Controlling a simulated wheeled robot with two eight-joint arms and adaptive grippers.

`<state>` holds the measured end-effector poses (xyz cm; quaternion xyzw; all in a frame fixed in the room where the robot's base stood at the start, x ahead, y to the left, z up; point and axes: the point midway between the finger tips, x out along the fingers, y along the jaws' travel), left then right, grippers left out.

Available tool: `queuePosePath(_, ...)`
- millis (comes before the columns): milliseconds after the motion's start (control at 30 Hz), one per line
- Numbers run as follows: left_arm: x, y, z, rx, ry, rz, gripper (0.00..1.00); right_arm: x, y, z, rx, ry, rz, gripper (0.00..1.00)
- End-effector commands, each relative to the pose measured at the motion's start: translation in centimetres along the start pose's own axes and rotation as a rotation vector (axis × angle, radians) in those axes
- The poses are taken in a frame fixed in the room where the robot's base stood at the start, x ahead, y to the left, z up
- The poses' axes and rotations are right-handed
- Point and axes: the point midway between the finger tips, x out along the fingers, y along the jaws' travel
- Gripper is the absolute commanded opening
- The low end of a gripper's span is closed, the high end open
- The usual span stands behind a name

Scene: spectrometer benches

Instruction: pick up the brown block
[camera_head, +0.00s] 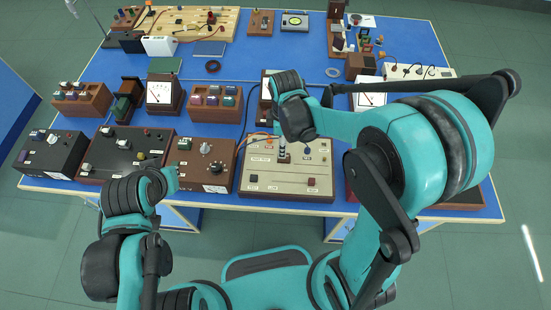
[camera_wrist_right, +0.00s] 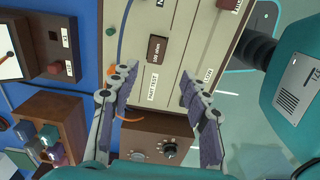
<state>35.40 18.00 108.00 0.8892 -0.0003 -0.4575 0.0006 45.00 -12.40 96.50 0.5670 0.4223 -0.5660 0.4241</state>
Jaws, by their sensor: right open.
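A small brown block (camera_wrist_right: 157,49) marked 100 ohm lies on the beige panel (camera_wrist_right: 185,25) in the right wrist view. My right gripper (camera_wrist_right: 158,98) is open and empty over this panel, with its fingers spread apart. The block sits ahead of the fingertips, nearer the top of that view, and is not between the fingers. In the head view my right gripper (camera_head: 283,152) reaches down over the beige panel (camera_head: 262,183), and I cannot make out the block there. My left arm ends at the front left of the bench; its fingers cannot be made out.
A brown box with knobs (camera_head: 203,165) stands just left of the panel, and a dark box (camera_head: 126,156) farther left. Block racks (camera_head: 213,103) and a meter (camera_head: 163,94) stand behind. A reddish block (camera_head: 311,181) sits on the panel's near right. Bare blue bench (camera_head: 235,68) shows farther back.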

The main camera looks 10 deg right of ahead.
Motion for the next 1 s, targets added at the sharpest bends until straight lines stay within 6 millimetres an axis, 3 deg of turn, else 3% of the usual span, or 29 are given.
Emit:
queuePosePath(367,1.2,0.0,0.9,0.0,0.0,0.0,0.0,3.9,0.3,0.2,-0.009,-0.002,-0.004,0.47)
queuePosePath(600,2.5,0.0,1.8,0.0,0.0,0.0,0.0,7.5,0.7,0.5,-0.008,-0.001,-0.003,0.47)
queuePosePath(867,2.5,0.0,1.8,0.0,0.0,0.0,0.0,7.8,0.7,0.5,-0.008,-0.001,-0.003,0.47)
queuePosePath(1000,2.5,0.0,1.8,0.0,0.0,0.0,0.0,7.8,0.7,0.5,-0.008,-0.001,-0.003,0.1)
